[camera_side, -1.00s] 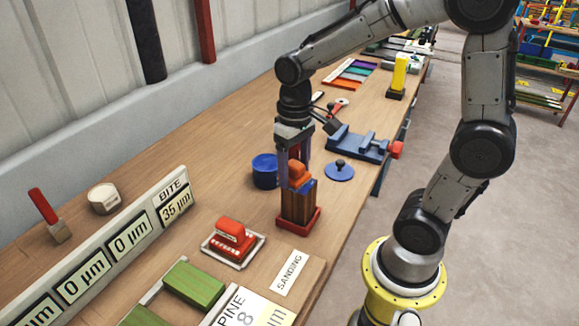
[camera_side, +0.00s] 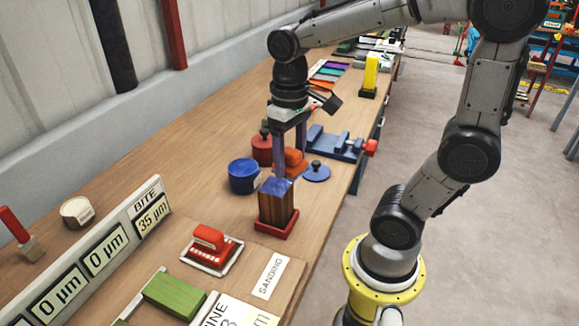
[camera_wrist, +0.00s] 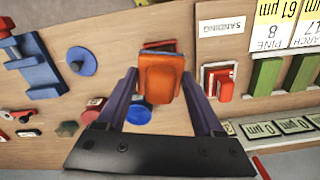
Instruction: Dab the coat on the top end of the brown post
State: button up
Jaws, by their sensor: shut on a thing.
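The brown post (camera_side: 278,207) stands upright in a red base. Its top end (camera_side: 277,186) is blue and in plain view. My gripper (camera_side: 290,160) is shut on an orange block-like dabber (camera_side: 296,162), just beyond the post in the side view. The dabber appears clear of the post top; its height over the bench is hard to judge. In the wrist view the dabber (camera_wrist: 160,75) sits between the fingers of my gripper (camera_wrist: 165,85) and hides most of the post. The dabber's underside is hidden.
A blue tin (camera_side: 243,178) and a red tin (camera_side: 262,150) stand left of my gripper. A blue knobbed lid (camera_side: 316,173) and a blue vise (camera_side: 335,145) are to its right. A red sanding block (camera_side: 208,240) lies on a tray nearer the camera.

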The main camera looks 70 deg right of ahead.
jog(key=shift+r, duration=1.45)
